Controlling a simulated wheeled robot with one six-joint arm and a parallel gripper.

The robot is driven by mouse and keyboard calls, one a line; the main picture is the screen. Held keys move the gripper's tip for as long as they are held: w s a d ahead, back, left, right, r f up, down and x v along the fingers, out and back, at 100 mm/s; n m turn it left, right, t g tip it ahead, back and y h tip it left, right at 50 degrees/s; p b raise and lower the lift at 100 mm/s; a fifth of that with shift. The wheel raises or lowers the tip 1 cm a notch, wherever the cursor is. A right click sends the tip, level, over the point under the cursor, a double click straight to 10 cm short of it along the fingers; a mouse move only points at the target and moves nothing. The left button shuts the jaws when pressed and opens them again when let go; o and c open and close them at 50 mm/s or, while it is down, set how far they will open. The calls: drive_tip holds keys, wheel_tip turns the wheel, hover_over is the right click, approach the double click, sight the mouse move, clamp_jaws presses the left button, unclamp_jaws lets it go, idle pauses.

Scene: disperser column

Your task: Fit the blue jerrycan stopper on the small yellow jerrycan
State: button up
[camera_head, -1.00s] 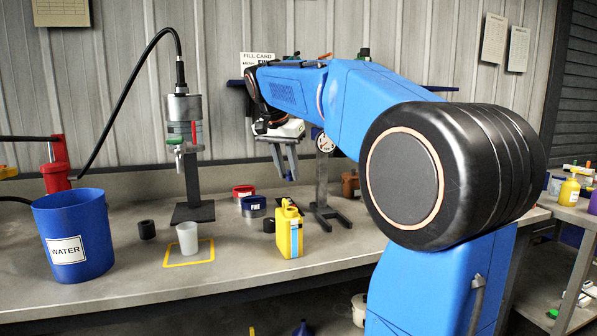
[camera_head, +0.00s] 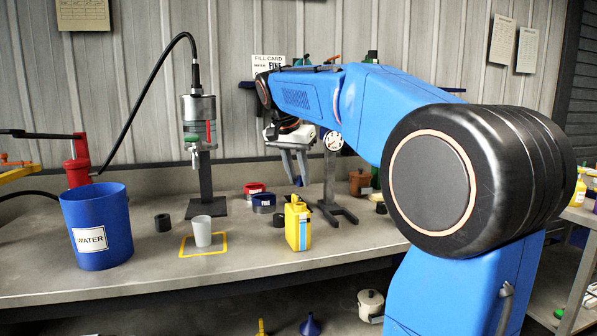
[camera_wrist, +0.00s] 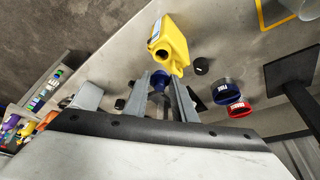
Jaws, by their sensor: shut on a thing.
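The small yellow jerrycan (camera_head: 297,228) stands upright on the bench with a blue and white strip on its side. In the wrist view the jerrycan (camera_wrist: 173,38) shows a dark open mouth facing the camera. My gripper (camera_head: 296,181) hangs with fingers pointing down, just above and behind the jerrycan's top in the head view. It is shut on the blue stopper (camera_wrist: 159,81), which sits between the fingertips in the wrist view, apart from the mouth. In the head view the stopper is a small blue patch, mostly hidden by the fingers.
A blue WATER bucket (camera_head: 97,232) stands at left. A cup (camera_head: 202,230) stands inside a yellow square. Behind are the disperser column (camera_head: 200,135), a red ring (camera_head: 254,189), a blue ring (camera_head: 263,203) and a dark cap (camera_head: 279,220). A stand with a dial (camera_head: 333,140) is close to my gripper.

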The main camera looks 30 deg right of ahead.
drive_tip(key=shift+f, duration=2.15)
drive_tip(key=shift+f, duration=0.6)
idle(0.4)
drive_tip(key=shift+r, duration=0.3)
drive_tip(key=shift+f, duration=0.4)
idle(4.2)
